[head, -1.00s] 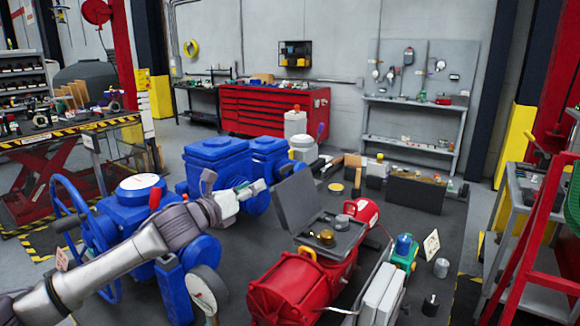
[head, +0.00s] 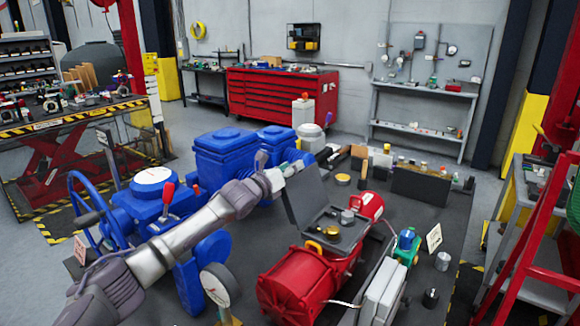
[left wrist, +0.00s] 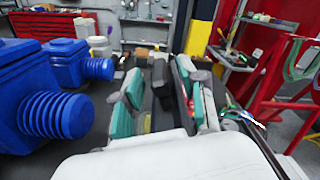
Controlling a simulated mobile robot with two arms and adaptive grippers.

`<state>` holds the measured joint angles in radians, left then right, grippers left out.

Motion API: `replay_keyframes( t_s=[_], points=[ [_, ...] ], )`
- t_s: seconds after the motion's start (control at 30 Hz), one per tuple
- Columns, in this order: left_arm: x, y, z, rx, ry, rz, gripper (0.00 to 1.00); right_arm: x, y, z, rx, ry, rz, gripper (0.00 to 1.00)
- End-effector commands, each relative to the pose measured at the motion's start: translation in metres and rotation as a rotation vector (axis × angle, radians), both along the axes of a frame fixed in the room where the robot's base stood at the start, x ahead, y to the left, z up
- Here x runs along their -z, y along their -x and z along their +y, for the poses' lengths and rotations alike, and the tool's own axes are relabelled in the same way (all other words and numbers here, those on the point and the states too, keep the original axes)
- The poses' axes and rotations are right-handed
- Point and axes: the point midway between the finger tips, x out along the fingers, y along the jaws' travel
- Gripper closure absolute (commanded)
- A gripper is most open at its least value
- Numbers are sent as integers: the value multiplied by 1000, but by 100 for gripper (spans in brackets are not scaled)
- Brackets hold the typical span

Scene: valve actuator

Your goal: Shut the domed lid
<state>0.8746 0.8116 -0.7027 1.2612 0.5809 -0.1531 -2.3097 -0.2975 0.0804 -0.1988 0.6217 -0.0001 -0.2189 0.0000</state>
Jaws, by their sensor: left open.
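The grey lid (head: 307,195) stands raised, hinged on an open grey box (head: 345,236) on top of a red actuator. It looks like a flat panel; I cannot make out a dome. Small metal and brass parts show in the open box. My left gripper (head: 288,170) is at the upper left edge of the lid, partly hidden behind it. In the left wrist view my left gripper (left wrist: 160,100) is open, its teal pads apart. A dark shape between the fingers may be the lid; contact cannot be told. My right gripper is not in view.
Blue valve actuators (head: 224,160) stand left of the lid, under and beside my left arm. A red cylinder (head: 298,287) is in front of the box. A dark upright block (head: 419,190) and small items stand behind to the right. Some dark tabletop is clear at right.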

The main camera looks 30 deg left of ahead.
Motion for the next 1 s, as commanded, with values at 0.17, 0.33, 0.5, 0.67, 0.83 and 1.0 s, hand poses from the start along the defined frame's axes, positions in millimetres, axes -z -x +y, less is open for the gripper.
replay_keyframes(
  t_s=[0.17, 0.33, 0.5, 0.67, 0.83, 1.0],
  points=[
    [0, 0, 0, 0, 0, 0, 60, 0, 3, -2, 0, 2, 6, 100],
    [0, 0, 0, 0, 0, 0, 88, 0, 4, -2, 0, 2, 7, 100],
    [0, 0, 0, 0, 0, 0, 100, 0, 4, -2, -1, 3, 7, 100],
    [0, 0, 0, 0, 0, 0, 100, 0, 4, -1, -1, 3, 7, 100],
    [-1, 1, -1, 0, -7, -1, 100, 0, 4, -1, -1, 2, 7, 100],
    [-5, 1, -8, 2, -46, -8, 100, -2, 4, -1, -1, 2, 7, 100]
  ],
)
